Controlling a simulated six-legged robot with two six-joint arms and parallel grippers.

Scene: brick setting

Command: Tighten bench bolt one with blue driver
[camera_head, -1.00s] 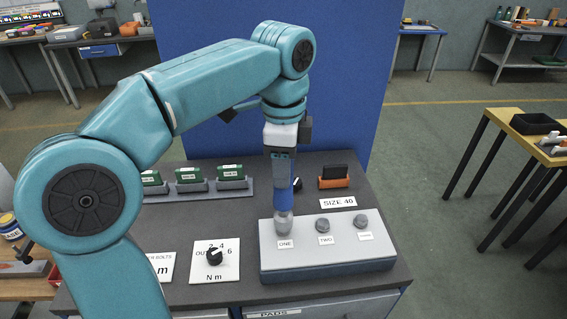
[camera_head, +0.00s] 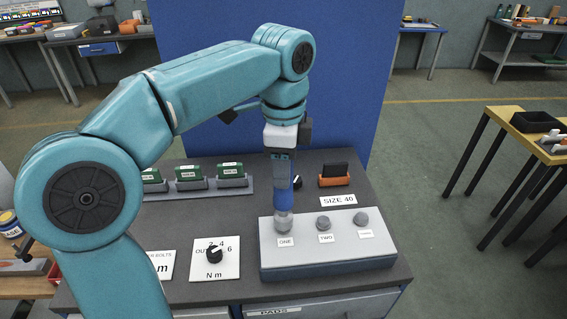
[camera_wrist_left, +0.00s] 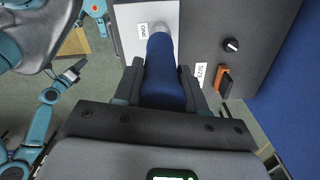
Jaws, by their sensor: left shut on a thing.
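My left gripper (camera_head: 281,160) is shut on the blue driver (camera_head: 283,196), which it holds upright, tip down. The driver's grey lower end meets the place of bolt one on the grey block (camera_head: 330,254), behind the label ONE. The driver hides the bolt itself. In the left wrist view the blue driver (camera_wrist_left: 162,85) stands between the fingers of the left gripper (camera_wrist_left: 163,90), reaching towards the ONE label. Bolt two (camera_head: 323,223) and bolt three (camera_head: 361,218) stand on the same block to the right. My right gripper is not in the head view; the left wrist view shows part of another teal arm.
A dial (camera_head: 214,254) on a white N m card lies left of the block. Green items (camera_head: 188,173) stand in a grey rack behind. An orange holder (camera_head: 334,181) with a black piece stands behind the SIZE 40 label (camera_head: 338,201). A blue panel rises at the back.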

